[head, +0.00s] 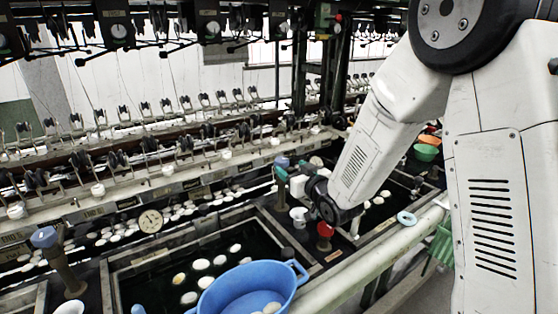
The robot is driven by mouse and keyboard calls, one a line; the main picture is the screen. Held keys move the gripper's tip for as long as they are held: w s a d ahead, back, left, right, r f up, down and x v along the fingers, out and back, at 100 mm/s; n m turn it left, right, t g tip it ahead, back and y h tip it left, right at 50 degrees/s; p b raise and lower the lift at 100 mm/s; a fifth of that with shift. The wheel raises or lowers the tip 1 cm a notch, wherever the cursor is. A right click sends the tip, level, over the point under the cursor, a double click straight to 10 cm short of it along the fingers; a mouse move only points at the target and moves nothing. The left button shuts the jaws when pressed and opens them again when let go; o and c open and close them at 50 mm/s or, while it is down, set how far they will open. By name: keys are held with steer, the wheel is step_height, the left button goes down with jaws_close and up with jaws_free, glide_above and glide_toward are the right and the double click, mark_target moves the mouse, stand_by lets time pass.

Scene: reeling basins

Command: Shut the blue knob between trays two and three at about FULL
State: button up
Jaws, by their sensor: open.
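A blue knob (282,161) shows just beyond my fingertips, at the far corner between the dark basin in the middle and the basin to its right. My gripper (289,180) has two teal fingertips and is open, with nothing seen between them. The fingertips overlap the lower edge of this knob in the picture, and I cannot tell whether they touch it. Another blue knob (44,237) stands on a brown post at the left, between two basins. No tray numbers are readable here.
A red knob (324,229) stands below my wrist. A blue tub (252,288) sits at the front of the middle basin, where white cocoons (201,264) float. A round gauge (151,220) and a white cup (299,216) are near. A pale rail (385,250) runs along the front.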

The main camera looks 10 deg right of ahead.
mark_target(279, 157)
steer(key=shift+w+a+f+y, duration=0.2)
steer(key=shift+w+a+y, duration=0.1)
steer(key=shift+y, duration=0.1)
steer(key=x, duration=0.7)
steer(key=shift+w+r, duration=0.2)
steer(key=shift+t, duration=0.3)
steer(key=c, duration=1)
